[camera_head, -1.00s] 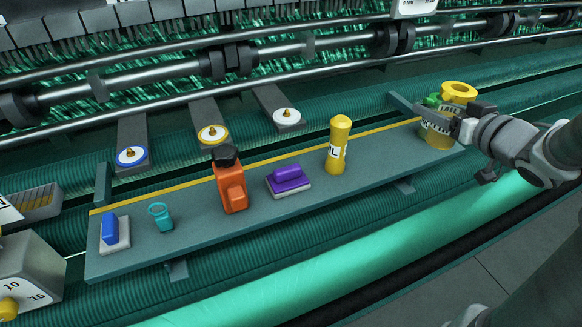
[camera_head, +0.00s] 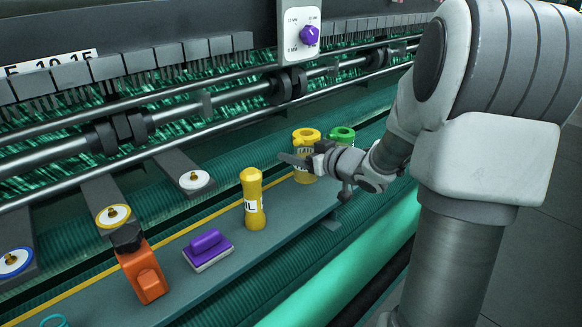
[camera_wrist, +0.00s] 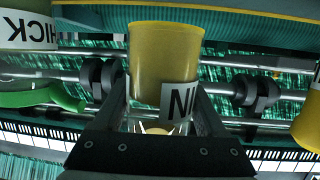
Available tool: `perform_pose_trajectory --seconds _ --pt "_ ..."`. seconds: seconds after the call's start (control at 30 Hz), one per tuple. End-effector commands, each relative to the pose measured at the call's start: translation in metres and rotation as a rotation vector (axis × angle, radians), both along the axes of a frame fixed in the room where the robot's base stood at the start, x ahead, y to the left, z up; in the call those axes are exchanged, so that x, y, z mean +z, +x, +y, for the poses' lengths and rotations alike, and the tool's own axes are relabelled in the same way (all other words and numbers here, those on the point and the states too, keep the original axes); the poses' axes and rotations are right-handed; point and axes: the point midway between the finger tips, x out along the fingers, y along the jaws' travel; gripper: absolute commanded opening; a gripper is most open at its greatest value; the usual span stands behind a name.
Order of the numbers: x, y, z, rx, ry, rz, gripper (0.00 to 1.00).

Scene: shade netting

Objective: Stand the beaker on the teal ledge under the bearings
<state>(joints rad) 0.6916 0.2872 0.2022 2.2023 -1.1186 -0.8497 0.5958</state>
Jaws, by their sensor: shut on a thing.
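The yellow beaker (camera_head: 305,163) has a wide rim and a partly hidden white label. My gripper (camera_head: 300,160) is shut around its side near the far right of the grey-teal board. In the wrist view, which is upside down, the beaker (camera_wrist: 165,60) sits between the fingers, its base showing above the board's level, so it seems raised. A green-rimmed container (camera_head: 342,134) stands just right of it. The black bearings (camera_head: 288,88) sit on the metal shaft behind. The ribbed teal ledge (camera_head: 185,213) runs below them, behind the board.
On the board (camera_head: 228,274) stand a yellow bottle (camera_head: 253,205), a purple-handled block (camera_head: 208,250) and an orange tool (camera_head: 143,275). White discs (camera_head: 195,182) on grey arms project over the ledge. My arm hides the right side.

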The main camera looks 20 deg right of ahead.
Motion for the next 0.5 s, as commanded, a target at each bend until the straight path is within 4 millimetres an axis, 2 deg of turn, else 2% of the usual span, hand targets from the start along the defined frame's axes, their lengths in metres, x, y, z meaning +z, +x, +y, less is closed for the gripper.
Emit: perform_pose_trajectory --seconds 0.13,0.3,0.5 --pt "-0.010 0.004 0.001 0.001 0.001 0.001 0.00" --pt "-0.036 0.004 0.001 0.000 0.002 0.003 0.00" --pt "-0.042 0.004 0.001 0.000 -0.001 -0.001 0.00"
